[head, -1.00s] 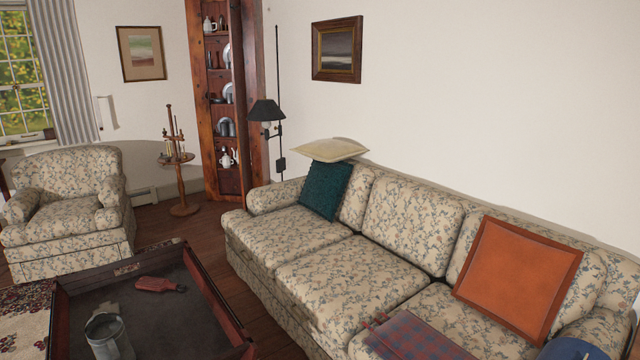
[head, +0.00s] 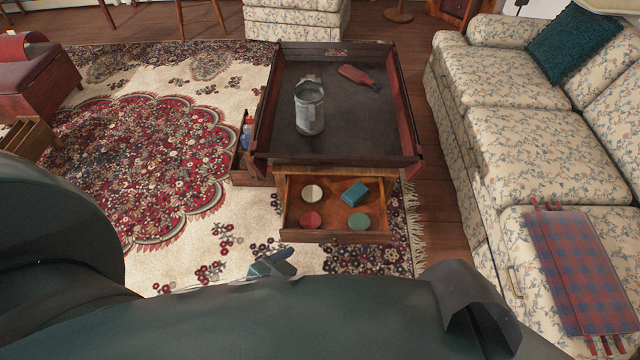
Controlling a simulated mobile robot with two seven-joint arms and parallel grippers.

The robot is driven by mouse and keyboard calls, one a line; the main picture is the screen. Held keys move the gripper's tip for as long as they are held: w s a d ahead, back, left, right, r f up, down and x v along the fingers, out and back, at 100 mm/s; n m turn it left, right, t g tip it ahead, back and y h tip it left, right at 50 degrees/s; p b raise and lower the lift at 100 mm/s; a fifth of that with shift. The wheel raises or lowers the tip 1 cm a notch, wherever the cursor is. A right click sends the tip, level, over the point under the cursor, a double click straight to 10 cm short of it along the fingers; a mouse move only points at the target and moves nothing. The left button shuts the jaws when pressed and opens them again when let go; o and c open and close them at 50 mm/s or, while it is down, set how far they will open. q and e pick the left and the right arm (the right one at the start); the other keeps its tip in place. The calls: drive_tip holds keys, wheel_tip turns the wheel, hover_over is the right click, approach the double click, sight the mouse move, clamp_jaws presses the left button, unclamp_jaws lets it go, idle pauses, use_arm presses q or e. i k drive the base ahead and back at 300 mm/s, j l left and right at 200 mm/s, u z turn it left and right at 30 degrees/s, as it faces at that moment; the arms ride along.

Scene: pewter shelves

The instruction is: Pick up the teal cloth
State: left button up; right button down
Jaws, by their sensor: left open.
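The teal cloth (head: 355,193) looks like a small folded block. It lies at the back right of the open wooden drawer (head: 336,237) under the coffee table, and no gripper touches it. My left gripper (head: 273,264) shows only as small bluish fingertips above my dark arm. It is open, below and to the left of the drawer, apart from the cloth. The rest of this gripper is hidden behind the arm. My right gripper is not identifiable in view.
The drawer also holds a white disc (head: 313,193), a red disc (head: 311,220) and a green disc (head: 359,221). The coffee table (head: 415,160) carries a metal mug (head: 309,110) and a reddish brush-like item (head: 357,76). The sofa (head: 540,140) stands to the right. Open rug lies left.

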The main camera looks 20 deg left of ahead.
sight(355, 194)
drive_tip(key=u, duration=0.35)
drive_tip(key=i+j+z, duration=0.1)
drive_tip(key=i+z, duration=0.35)
drive_tip(key=i+j+z, duration=0.15)
drive_tip(key=z, duration=0.35)
drive_tip(key=i+j+z, duration=0.3)
drive_tip(key=z, duration=0.15)
